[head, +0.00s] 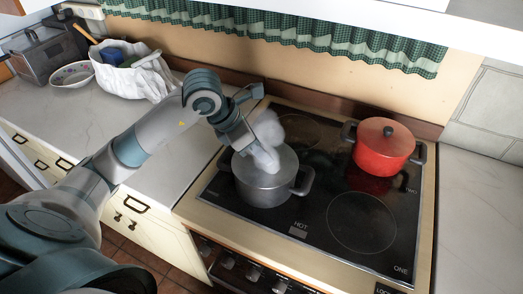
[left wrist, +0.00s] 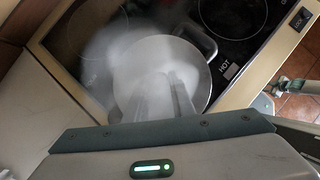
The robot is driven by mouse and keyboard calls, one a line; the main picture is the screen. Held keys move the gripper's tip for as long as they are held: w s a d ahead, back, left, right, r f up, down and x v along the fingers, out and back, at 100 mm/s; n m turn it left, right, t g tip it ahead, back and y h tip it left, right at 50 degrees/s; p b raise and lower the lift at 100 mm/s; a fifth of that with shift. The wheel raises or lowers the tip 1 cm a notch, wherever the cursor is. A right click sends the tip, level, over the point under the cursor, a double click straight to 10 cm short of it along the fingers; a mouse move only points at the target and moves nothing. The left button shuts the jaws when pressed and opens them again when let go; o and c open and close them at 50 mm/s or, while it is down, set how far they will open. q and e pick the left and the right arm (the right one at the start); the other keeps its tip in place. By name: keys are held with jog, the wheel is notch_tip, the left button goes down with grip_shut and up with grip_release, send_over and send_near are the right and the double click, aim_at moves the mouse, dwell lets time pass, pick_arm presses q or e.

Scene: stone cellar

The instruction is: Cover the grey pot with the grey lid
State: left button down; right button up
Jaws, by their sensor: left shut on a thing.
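The grey pot (head: 263,190) stands on the front left burner of the black hob, and steam rises around its top. My left gripper (head: 266,165) is directly above the pot's mouth, pointing down and partly veiled by steam. It is shut on the grey lid (left wrist: 150,78), which shows as a pale round disc under the fingers in the left wrist view. The lid is over the pot's top; steam and the fingers hide whether it sits flat on the rim. One pot handle (left wrist: 198,38) sticks out beside it. My right gripper is not in view.
A red lidded pot (head: 384,146) stands on the back right burner. The front right burner (head: 361,222) is bare. A white cloth bag (head: 130,72), a bowl (head: 72,75) and a metal toaster-like box (head: 45,60) are on the left counter. The right counter (head: 485,215) is clear.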

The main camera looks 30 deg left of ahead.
pick_arm(q)
jog(key=shift+f, duration=0.15)
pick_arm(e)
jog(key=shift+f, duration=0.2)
pick_arm(q)
jog(key=c, duration=1.4)
grip_release()
jog(key=shift+c, duration=0.2)
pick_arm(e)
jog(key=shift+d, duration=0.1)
pick_arm(q)
jog(key=shift+b+v, duration=0.35)
jog(key=shift+v, duration=0.45)
jog(key=b+v, duration=0.2)
jog(key=v, duration=1.4)
jog(key=shift+b, duration=0.4)
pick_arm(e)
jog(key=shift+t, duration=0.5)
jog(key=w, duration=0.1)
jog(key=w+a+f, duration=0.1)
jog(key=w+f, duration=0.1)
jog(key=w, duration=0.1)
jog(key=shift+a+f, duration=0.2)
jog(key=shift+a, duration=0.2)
